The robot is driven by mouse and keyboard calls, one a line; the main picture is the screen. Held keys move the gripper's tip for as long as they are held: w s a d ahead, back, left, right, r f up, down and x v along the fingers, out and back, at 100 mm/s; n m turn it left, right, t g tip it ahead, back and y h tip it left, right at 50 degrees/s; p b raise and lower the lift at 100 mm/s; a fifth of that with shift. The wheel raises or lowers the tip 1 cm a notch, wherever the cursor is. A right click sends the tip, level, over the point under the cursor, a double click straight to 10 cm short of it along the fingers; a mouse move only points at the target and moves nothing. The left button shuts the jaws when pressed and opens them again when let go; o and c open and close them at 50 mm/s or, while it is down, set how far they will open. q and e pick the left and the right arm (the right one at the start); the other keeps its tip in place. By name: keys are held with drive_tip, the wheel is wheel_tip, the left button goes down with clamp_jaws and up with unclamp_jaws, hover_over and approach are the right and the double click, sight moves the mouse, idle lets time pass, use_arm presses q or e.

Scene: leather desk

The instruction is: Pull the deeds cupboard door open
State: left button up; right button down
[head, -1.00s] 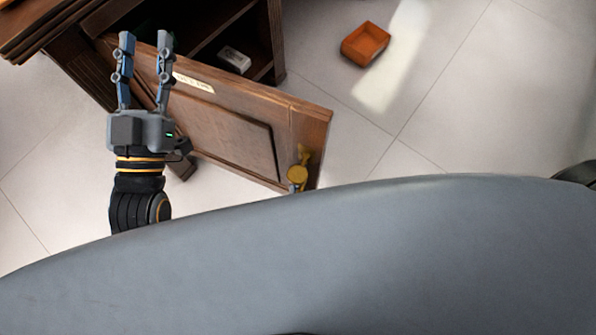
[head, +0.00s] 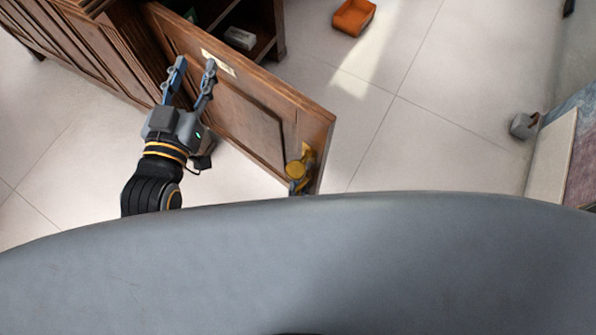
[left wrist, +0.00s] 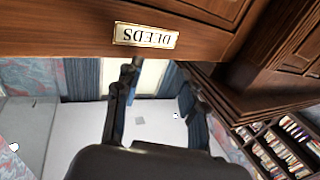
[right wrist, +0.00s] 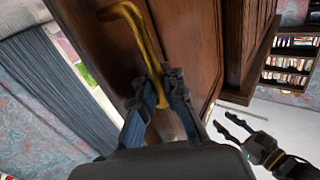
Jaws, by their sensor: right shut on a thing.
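The deeds cupboard door (head: 240,115) stands ajar, swung out from the cabinet with a gap showing shelves behind it. Its "DEEDS" plate (head: 218,63) shows upside down in the left wrist view (left wrist: 145,36). The brass handle (head: 298,168) is near the door's free edge. In the right wrist view my right gripper (right wrist: 165,103) is shut on the brass handle (right wrist: 145,40); in the head view my grey body mostly hides this gripper. My left gripper (head: 194,66) is open and empty beside the door's face, near the plate; contact cannot be told.
A white box (head: 239,38) sits on a shelf inside the cupboard. A grey object (head: 524,125) is on the floor at the right. The tiled floor between is clear.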

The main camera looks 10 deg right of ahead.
drive_tip(key=shift+s+d+f, duration=0.2)
drive_tip(key=shift+s+d, duration=0.1)
drive_tip(key=c, duration=1.9)
unclamp_jaws()
drive_tip(key=shift+o, duration=1)
drive_tip(key=shift+r, duration=0.1)
drive_tip(key=v, duration=1.2)
drive_tip(key=shift+s, duration=0.15)
